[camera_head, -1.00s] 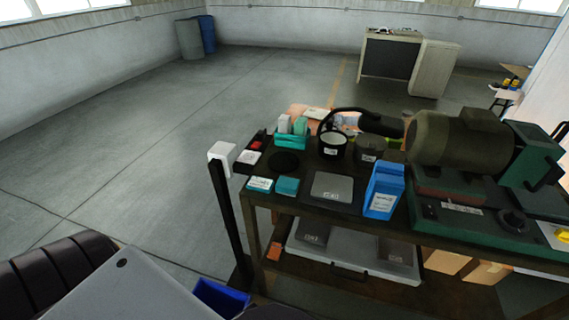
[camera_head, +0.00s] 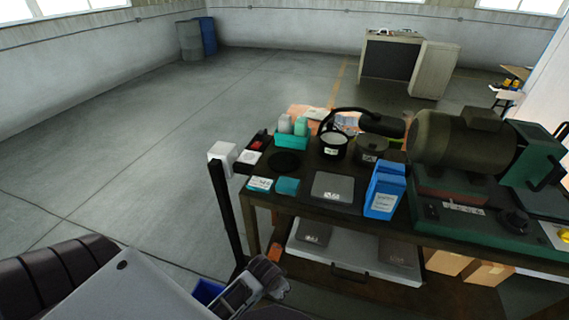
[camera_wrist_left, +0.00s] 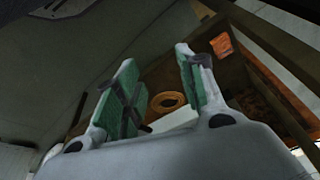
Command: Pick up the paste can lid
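A flat black disc (camera_head: 284,162), which looks like the paste can lid, lies on the bench top near its left end. An open can with pale contents (camera_head: 333,146) stands to its right, beside a dark-topped can (camera_head: 371,149). My left gripper (camera_head: 256,284) is low in front of the bench's left end, below the top and well apart from the disc. In the left wrist view its two green-padded fingers (camera_wrist_left: 155,60) are spread with nothing held between them. The disc cannot be made out in that view. My right gripper is not in view.
A white-capped post (camera_head: 222,158) stands at the bench's left corner. A teal tray (camera_head: 292,138), a grey box (camera_head: 333,187) and a blue carton (camera_head: 384,190) crowd the top. A large motor unit (camera_head: 465,138) fills the right. A lower shelf holds a grey case (camera_head: 345,262).

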